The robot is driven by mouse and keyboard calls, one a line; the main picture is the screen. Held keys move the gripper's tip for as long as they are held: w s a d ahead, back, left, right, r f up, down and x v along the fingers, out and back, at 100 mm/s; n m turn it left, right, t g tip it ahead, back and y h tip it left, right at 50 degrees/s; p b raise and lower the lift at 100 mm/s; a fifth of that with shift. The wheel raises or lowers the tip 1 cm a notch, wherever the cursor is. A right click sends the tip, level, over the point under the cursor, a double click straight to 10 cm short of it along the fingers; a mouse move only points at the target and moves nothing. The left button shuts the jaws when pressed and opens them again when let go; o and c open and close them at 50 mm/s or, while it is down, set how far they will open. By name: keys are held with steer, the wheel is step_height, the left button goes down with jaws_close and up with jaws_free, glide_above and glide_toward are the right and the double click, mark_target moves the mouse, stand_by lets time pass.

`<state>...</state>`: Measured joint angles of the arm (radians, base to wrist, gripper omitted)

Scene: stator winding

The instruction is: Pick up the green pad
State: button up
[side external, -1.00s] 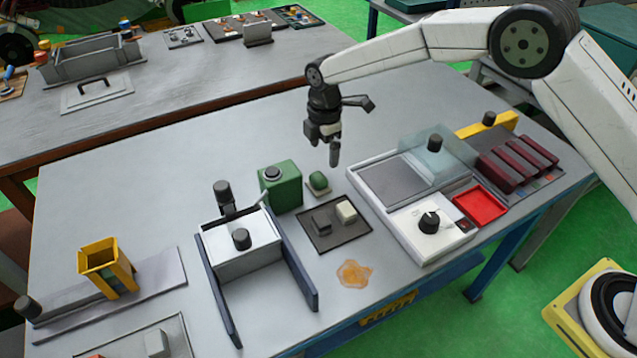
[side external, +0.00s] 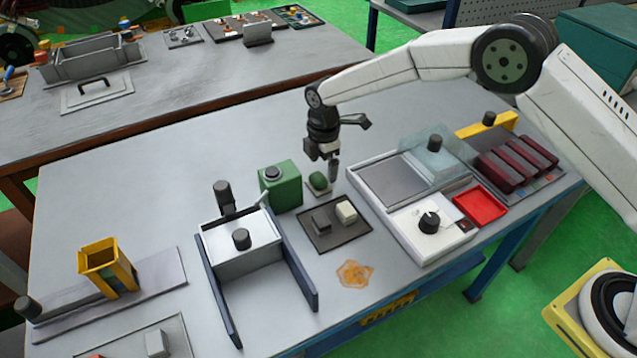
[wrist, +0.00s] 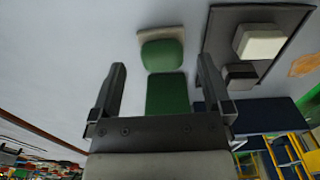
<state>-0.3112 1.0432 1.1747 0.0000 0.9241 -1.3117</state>
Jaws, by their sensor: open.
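The green pad (side external: 318,181) is a small rounded green block on a thin pale base on the grey table. In the wrist view the green pad (wrist: 162,56) shows upright between and just beyond the two fingertips, with its pale base behind it. My gripper (side external: 325,171) is open and empty, just above the pad and close to it. In the wrist view my gripper (wrist: 161,68) has one finger on each side of the pad, apart from it. Whether the fingers are level with the pad cannot be told.
A green box (side external: 281,186) with a dark knob stands just left of the pad. A dark tray (side external: 340,239) with a grey and a cream block lies in front. A white-framed fixture (side external: 364,169) is to the right. The table behind the pad is clear.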

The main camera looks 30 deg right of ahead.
mark_target(322, 174)
steer(key=shift+f, duration=1.75)
steer(key=c, duration=1.2)
steer(key=shift+a+r, duration=0.1)
steer(key=shift+r, duration=0.05)
steer(key=shift+r, duration=1.45)
steer(key=shift+s+r, duration=0.25)
steer(key=shift+r, duration=0.05)
steer(key=s+d+r, duration=0.1)
steer(key=s+r, duration=0.2)
steer(key=s, duration=0.1)
steer(key=s+d+r, duration=0.1)
steer(key=s+r, duration=0.2)
steer(key=s, duration=0.1)
steer(key=s+d+r, duration=0.1)
steer(key=s+r, duration=0.2)
steer(key=s, duration=0.2)
steer(key=shift+d+r, duration=0.1)
steer(key=shift+d, duration=0.25)
